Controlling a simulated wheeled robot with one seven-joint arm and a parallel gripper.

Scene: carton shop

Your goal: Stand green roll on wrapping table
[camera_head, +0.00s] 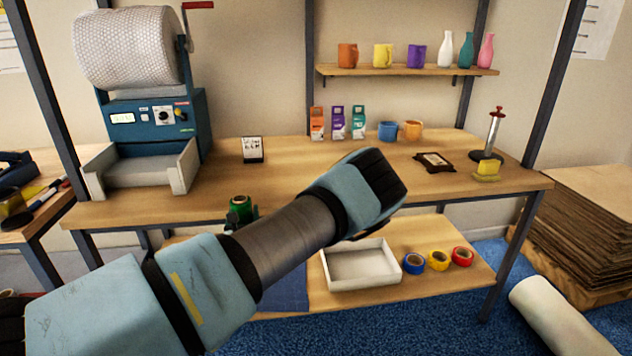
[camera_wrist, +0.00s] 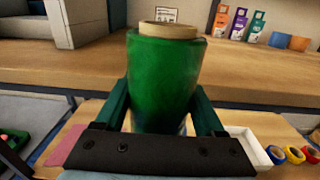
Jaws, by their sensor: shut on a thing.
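The green roll (camera_wrist: 165,78) stands upright between the two fingers of my gripper (camera_wrist: 163,118) in the wrist view, with its pale cardboard core at the top. My gripper is shut on it. In the head view the green roll (camera_head: 240,207) shows small at the front edge of the wrapping table (camera_head: 330,192), and my arm hides most of the gripper. In the wrist view the roll's upper part overlaps the front edge of the tabletop (camera_wrist: 240,68). I cannot tell whether the roll touches the table.
A bubble-wrap machine (camera_head: 160,115) fills the table's left end. A white tray (camera_head: 362,272) and tape rolls (camera_head: 438,260) lie below.

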